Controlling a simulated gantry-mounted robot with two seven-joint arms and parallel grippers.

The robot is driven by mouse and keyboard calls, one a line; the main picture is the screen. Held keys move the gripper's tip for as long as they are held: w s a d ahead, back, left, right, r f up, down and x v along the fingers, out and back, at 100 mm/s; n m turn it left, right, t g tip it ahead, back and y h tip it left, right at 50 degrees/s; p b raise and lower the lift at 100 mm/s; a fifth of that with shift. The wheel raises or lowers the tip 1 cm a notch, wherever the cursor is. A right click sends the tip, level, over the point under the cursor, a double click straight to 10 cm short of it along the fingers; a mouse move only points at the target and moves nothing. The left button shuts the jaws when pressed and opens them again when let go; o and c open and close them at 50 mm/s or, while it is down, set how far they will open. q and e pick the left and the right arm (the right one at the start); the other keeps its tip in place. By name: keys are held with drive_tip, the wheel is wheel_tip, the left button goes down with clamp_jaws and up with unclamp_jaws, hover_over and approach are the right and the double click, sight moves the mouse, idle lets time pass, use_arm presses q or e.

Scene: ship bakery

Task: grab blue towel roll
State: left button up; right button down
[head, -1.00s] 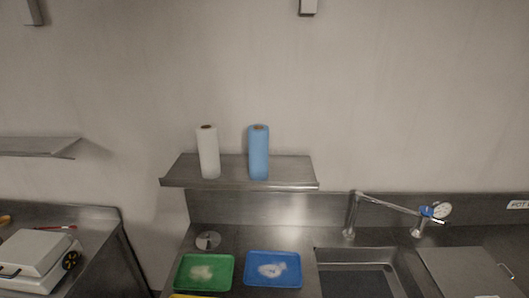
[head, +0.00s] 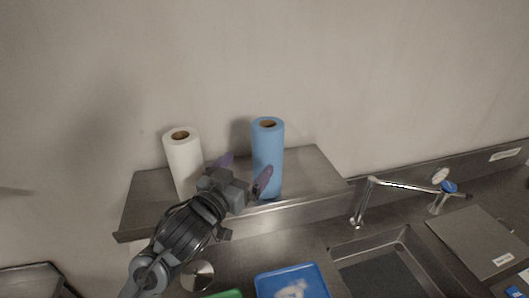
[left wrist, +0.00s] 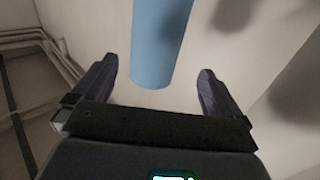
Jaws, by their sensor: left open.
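The blue towel roll (head: 268,150) stands upright on the metal wall shelf (head: 318,172), to the right of a white towel roll (head: 183,158). My left gripper (head: 245,170) is in front of the shelf, its fingers pointing up toward the rolls. In the left wrist view the blue roll (left wrist: 158,45) shows ahead, between the lines of the two open fingers (left wrist: 157,80), nearer the left one. I see no contact, and the jaws are empty. My right gripper is not in view.
Below are a blue tray (head: 290,282) with white powder and the edge of a green tray (head: 224,294). A sink (head: 385,262) with a faucet (head: 400,186) lies to the right. The shelf right of the blue roll is clear.

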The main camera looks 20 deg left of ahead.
sight(259, 152)
use_arm(q)
drive_tip(key=w, duration=0.3)
drive_tip(key=w+p, duration=0.1)
drive_tip(key=w, duration=0.1)
drive_tip(key=shift+d+r, duration=0.2)
drive_tip(key=shift+d, duration=0.2)
drive_tip(key=shift+w+d+r+p, duration=0.15)
drive_tip(key=shift+w+p, duration=0.45)
drive_tip(key=shift+w, duration=0.6)
drive_tip(key=shift+w+d+p, duration=0.25)
drive_tip(key=shift+w+p, duration=0.35)
drive_tip(key=shift+w, duration=1)
drive_tip(key=shift+c, duration=0.5)
drive_tip(key=c, duration=0.8)
drive_tip(key=shift+c, duration=0.2)
